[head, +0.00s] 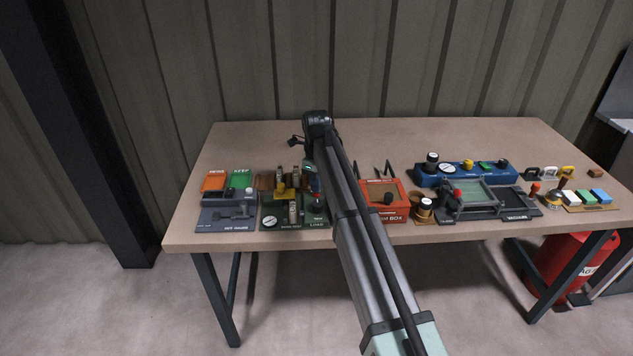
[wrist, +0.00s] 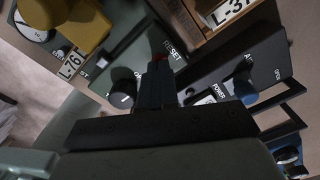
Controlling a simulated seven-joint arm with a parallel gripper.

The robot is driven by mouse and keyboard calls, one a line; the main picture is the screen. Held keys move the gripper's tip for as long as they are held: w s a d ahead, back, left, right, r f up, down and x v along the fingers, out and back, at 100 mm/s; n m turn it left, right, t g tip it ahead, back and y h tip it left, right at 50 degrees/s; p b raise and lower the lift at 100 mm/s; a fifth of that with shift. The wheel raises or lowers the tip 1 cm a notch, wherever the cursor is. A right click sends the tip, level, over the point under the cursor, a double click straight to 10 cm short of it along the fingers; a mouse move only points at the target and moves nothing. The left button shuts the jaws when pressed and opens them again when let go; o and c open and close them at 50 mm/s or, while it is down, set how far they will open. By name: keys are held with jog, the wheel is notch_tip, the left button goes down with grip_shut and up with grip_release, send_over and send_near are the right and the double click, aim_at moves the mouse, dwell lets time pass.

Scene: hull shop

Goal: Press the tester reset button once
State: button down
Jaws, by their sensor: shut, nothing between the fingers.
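The tester (head: 290,222) is a green unit with a round white dial, left of the middle of the bench. Its grey-green panel (wrist: 128,55) fills the middle of the wrist view. The red reset button (wrist: 161,57), beside a RESET label, shows just beyond my fingertips and is partly hidden by them. My gripper (wrist: 157,68) is shut and empty, its tips close to the button. I cannot tell whether they touch it.
A dark panel (wrist: 222,80) with a POWER label and blue knob lies right of my fingers. A yellow part (wrist: 85,25) stands at the left. On the bench (head: 400,142), an orange box (head: 392,213) and blue unit (head: 470,178) stand to the right. The bench's back strip is clear.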

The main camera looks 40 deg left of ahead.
jog(key=shift+f, duration=0.45)
jog(key=shift+r, duration=3.05)
